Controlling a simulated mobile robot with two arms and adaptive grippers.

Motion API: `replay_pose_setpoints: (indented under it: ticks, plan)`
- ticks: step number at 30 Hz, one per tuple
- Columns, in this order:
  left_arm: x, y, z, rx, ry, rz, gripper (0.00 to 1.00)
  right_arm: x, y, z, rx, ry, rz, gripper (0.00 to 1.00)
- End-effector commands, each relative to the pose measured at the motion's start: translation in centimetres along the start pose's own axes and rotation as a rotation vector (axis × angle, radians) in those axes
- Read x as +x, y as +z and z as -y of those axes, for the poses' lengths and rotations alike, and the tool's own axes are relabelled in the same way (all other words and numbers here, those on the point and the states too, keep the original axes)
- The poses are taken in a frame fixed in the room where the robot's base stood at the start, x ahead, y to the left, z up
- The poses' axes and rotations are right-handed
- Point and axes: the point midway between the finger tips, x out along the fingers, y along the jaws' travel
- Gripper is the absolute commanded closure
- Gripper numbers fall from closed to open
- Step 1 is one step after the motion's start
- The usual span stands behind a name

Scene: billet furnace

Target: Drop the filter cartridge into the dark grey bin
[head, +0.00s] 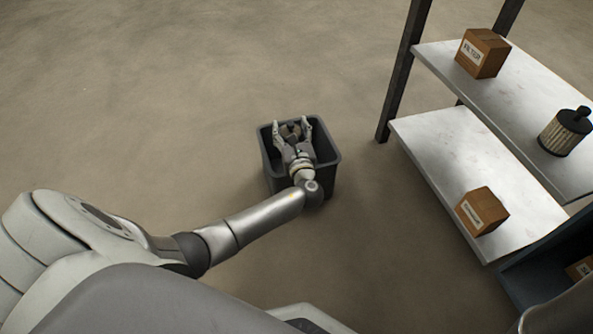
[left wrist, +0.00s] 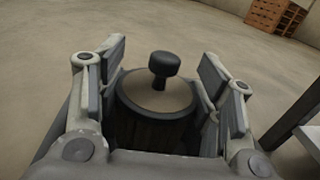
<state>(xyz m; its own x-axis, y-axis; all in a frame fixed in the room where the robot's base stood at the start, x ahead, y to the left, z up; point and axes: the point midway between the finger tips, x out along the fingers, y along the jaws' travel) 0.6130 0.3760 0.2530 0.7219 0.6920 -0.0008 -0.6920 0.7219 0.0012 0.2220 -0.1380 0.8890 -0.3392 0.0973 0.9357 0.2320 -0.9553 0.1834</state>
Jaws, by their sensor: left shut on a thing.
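The dark grey bin (head: 327,174) stands on the floor in the middle of the head view, open at the top. My left gripper (head: 291,127) is over the bin's opening, with its fingers around a filter cartridge. In the left wrist view the cartridge (left wrist: 155,92) shows a brownish top, a black knob and a dark side, and sits upright between the two fingers. In the head view it is small and partly hidden by the gripper. I cannot tell how far it is above the bin's floor. My right gripper is not in view.
A metal shelf (head: 450,155) stands at the right with brown boxes (head: 483,53) (head: 481,211) on its two boards. Another pleated filter cartridge (head: 565,132) stands on the upper board. A dark blue container (head: 535,262) is at the lower right. The floor around the bin is clear.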

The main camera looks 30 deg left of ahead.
Motion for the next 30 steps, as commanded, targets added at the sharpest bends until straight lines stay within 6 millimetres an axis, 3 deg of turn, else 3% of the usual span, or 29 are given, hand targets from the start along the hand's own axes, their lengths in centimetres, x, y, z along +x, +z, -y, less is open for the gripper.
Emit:
replay_pose_setpoints:
  ticks: [11, 12, 18, 30]
  plan:
    - [0.02, -0.20, 0.00, 0.000, 0.000, 0.001, 0.66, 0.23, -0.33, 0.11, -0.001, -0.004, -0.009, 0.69]
    - [0.02, -0.20, 0.00, 0.000, 0.000, 0.001, 0.38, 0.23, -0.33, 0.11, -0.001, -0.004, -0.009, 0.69]
    - [0.02, -0.21, 0.00, 0.000, 0.000, 0.001, 0.14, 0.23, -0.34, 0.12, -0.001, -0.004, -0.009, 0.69]
    - [-0.44, -0.35, 0.01, 0.000, -0.001, -0.001, 0.14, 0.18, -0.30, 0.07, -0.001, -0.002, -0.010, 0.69]
